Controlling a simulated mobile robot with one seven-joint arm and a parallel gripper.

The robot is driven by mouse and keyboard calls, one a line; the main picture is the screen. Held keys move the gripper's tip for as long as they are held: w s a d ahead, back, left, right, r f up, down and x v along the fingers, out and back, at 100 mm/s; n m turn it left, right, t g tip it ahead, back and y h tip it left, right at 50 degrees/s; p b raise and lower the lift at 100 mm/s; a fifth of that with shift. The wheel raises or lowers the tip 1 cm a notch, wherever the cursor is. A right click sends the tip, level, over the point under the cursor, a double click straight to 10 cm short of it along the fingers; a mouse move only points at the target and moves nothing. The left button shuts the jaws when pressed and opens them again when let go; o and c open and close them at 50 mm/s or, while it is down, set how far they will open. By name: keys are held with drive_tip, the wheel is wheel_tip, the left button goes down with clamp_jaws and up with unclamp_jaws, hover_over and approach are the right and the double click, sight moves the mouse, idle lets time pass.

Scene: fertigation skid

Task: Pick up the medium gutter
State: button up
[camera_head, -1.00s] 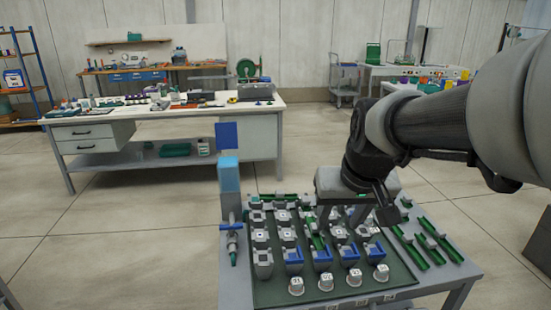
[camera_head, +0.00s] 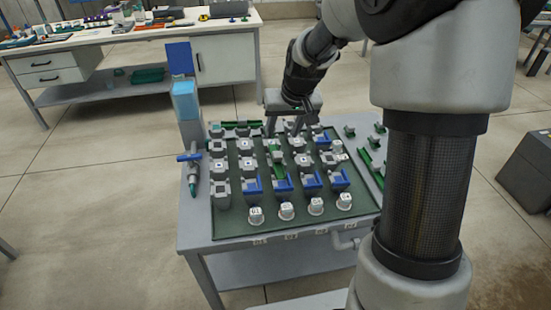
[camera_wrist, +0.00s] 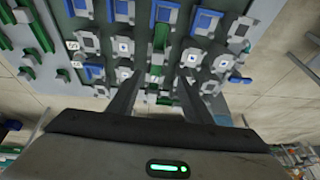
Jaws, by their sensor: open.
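My gripper (camera_head: 284,127) is open above the far part of the board, its fingers pointing down. In the wrist view my gripper (camera_wrist: 158,80) has its fingertips on either side of a short green gutter piece in a grey holder, with nothing visibly held. A green gutter (camera_head: 277,164) lies among the grey blocks mid-board; a green strip (camera_wrist: 162,36) also shows ahead of the fingertips in the wrist view. More green gutter pieces lie on the table's right side (camera_head: 367,158), partly hidden by my arm. I cannot tell which one is medium.
The dark green board (camera_head: 230,222) carries grey blocks, blue-fronted holders (camera_head: 283,184) and several white round caps (camera_head: 286,211) in the front row. A blue-topped column and a valve (camera_head: 190,157) stand at its left. A white workbench (camera_head: 110,45) stands behind.

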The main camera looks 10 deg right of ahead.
hover_over(277, 153)
drive_tip(key=s, duration=0.3)
drive_tip(key=f, duration=0.6)
drive_tip(key=shift+w+d+b, duration=0.1)
drive_tip(key=shift+w+b, duration=0.15)
drive_tip(key=shift+b, duration=0.15)
drive_tip(key=x, duration=0.2)
drive_tip(key=b+x, duration=0.1)
drive_tip(key=x, duration=0.1)
drive_tip(key=shift+s+d+f, duration=0.15)
drive_tip(key=shift+d+f, duration=0.05)
drive_tip(key=shift+d, duration=0.05)
drive_tip(key=shift+w+f, duration=0.25)
drive_tip(key=shift+f, duration=0.2)
clamp_jaws()
wheel_tip(277, 153, up, 9)
drive_tip(key=p, duration=0.2)
drive_tip(key=s+r, duration=0.1)
drive_tip(key=s, duration=1.3)
drive_tip(key=p+v, duration=0.6)
drive_tip(key=p, duration=0.9)
drive_tip(key=shift+a+r+p, duration=0.35)
drive_tip(key=shift+r+p, duration=0.05)
drive_tip(key=shift+r, duration=0.05)
